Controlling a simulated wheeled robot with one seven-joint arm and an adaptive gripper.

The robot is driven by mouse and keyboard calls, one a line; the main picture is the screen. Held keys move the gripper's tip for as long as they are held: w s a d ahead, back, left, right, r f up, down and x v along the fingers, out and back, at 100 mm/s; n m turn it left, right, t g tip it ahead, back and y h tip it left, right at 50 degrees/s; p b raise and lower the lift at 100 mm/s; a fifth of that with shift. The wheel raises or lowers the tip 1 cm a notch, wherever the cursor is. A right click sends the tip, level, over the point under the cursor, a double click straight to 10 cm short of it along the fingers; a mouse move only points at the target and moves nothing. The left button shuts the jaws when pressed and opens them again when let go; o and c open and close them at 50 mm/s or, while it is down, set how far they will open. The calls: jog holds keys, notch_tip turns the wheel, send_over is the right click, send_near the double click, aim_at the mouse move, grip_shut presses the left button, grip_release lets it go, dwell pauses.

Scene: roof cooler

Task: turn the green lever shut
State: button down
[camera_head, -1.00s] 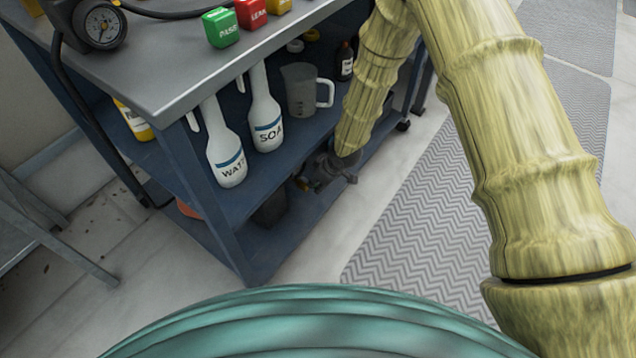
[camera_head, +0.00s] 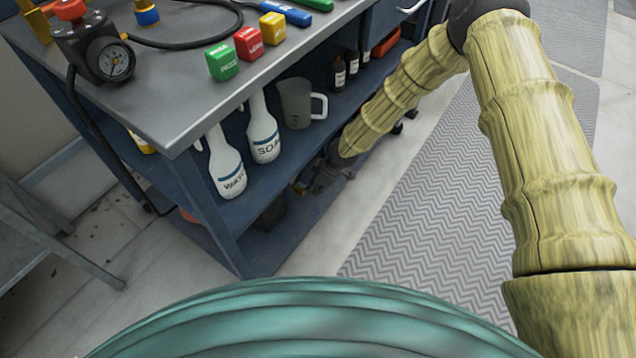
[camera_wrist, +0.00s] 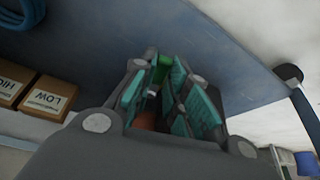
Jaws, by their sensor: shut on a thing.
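My gripper (camera_wrist: 168,98) is in the middle of the wrist view, its two teal-padded fingers close together. A small green piece, the green lever (camera_wrist: 162,70), shows between the fingertips, with the pads on both sides of it. Its full shape and angle are hidden by the fingers. In the head view my gripper (camera_head: 318,182) is a dark shape beside the lower part of the blue cart, and the lever cannot be made out there.
The blue cart (camera_head: 190,190) carries white bottles (camera_head: 227,165) and a grey jug (camera_head: 296,103) on its shelf. A gauge (camera_head: 112,60) and coloured blocks (camera_head: 248,43) sit on top. Boxes (camera_wrist: 45,98) show left in the wrist view.

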jog(key=shift+a, duration=0.1)
dwell(0.3)
jog(key=c, duration=1.4)
grip_release()
jog(key=shift+v, duration=3.75)
